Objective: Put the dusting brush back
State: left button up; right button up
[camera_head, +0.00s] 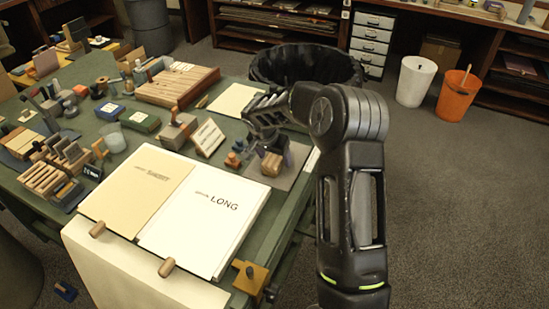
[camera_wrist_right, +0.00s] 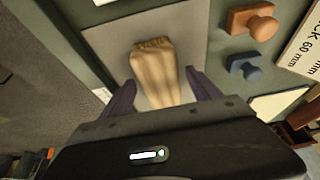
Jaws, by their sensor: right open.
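The tan dusting brush (camera_wrist_right: 155,75) lies on a grey mat (camera_wrist_right: 188,35) in the right wrist view, between the two dark fingers of my right gripper (camera_wrist_right: 162,97). The fingers are apart, one on each side of it, and I see a gap on at least the left side. Its near end is hidden by my gripper body. In the head view the brush (camera_head: 271,165) shows as a small tan block under my right gripper (camera_head: 272,150), on the grey mat (camera_head: 291,176) at the right edge of the green table. My left gripper is not in view.
An orange knob (camera_wrist_right: 262,25) and a blue knob (camera_wrist_right: 245,67) stand beside the mat. Left of it are a labelled block (camera_head: 208,138) and the LONG paper stack (camera_head: 205,215). A black bin (camera_head: 305,65) stands behind the table.

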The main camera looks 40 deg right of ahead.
jog(key=b+v, duration=0.1)
jog(key=v, duration=1)
jog(key=shift+a+b, duration=0.15)
jog(key=shift+b, duration=0.25)
jog(key=shift+s+f, duration=0.1)
